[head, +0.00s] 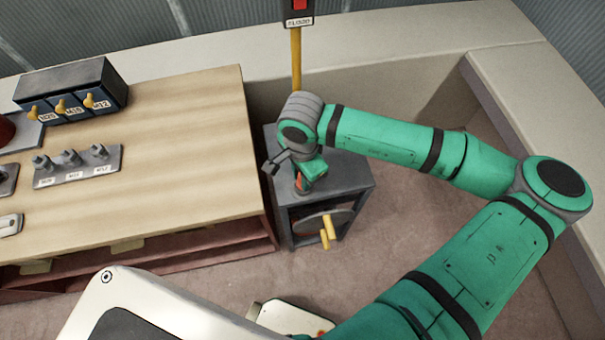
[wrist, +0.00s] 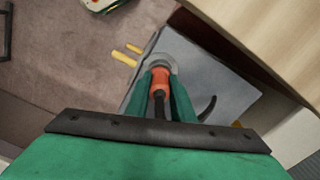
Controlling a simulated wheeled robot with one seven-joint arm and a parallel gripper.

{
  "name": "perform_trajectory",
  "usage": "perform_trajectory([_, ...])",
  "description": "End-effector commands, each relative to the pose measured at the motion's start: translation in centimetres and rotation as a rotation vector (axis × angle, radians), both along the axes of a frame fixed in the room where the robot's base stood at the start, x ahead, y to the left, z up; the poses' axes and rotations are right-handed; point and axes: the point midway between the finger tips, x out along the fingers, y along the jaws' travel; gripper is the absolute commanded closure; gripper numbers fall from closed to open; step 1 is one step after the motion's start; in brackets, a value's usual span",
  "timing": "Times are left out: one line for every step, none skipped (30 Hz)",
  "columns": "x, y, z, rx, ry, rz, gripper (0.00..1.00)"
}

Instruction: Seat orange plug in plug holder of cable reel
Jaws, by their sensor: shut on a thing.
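The cable reel (head: 352,178) is a dark grey box on the floor beside the workbench, with yellow crank handles (head: 327,232) on its front. In the wrist view its grey top (wrist: 225,85) fills the middle. My gripper (wrist: 161,84) points down at that top, its green fingers shut on both sides of the orange plug (wrist: 160,78). The plug also shows as a small orange patch in the head view (head: 299,183). Its tip is at the round grey plug holder (wrist: 163,57); I cannot tell how deep it sits. A black cable (wrist: 159,106) runs back from the plug.
The wooden workbench (head: 180,140) stands close left of the reel, with a switch box (head: 75,90) and a grey connector strip (head: 78,166) on it. A yellow post (head: 295,60) rises behind the reel. Open carpet (head: 390,215) lies to the right.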

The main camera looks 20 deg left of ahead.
Motion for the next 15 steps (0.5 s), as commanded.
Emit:
perform_trajectory([-0.01,0.07,-0.09,0.000,0.000,0.001,1.00])
perform_trajectory([-0.02,0.08,-0.14,0.000,0.000,0.001,1.00])
perform_trajectory([-0.01,0.09,-0.20,0.000,0.000,0.001,1.00])
perform_trajectory([0.00,0.09,-0.25,0.001,-0.001,0.002,1.00])
perform_trajectory([0.00,0.09,-0.30,0.001,-0.001,0.002,1.00])
perform_trajectory([0.00,0.09,-0.37,0.001,-0.001,0.002,1.00])
perform_trajectory([0.00,0.08,-0.42,0.001,-0.001,0.001,1.00])
perform_trajectory([0.00,0.08,-0.47,0.000,-0.001,0.001,1.00])
perform_trajectory([0.01,0.08,-0.53,0.000,-0.001,0.001,1.00])
perform_trajectory([0.01,0.07,-0.57,0.000,-0.001,0.001,1.00])
perform_trajectory([0.01,0.07,-0.61,0.000,-0.001,0.001,1.00])
perform_trajectory([0.01,0.05,-0.65,-0.001,-0.001,0.001,1.00])
perform_trajectory([0.01,0.05,-0.67,-0.001,-0.001,0.001,1.00])
perform_trajectory([0.00,0.05,-0.69,-0.001,-0.001,0.001,1.00])
perform_trajectory([0.00,0.05,-0.70,-0.001,-0.001,0.001,1.00])
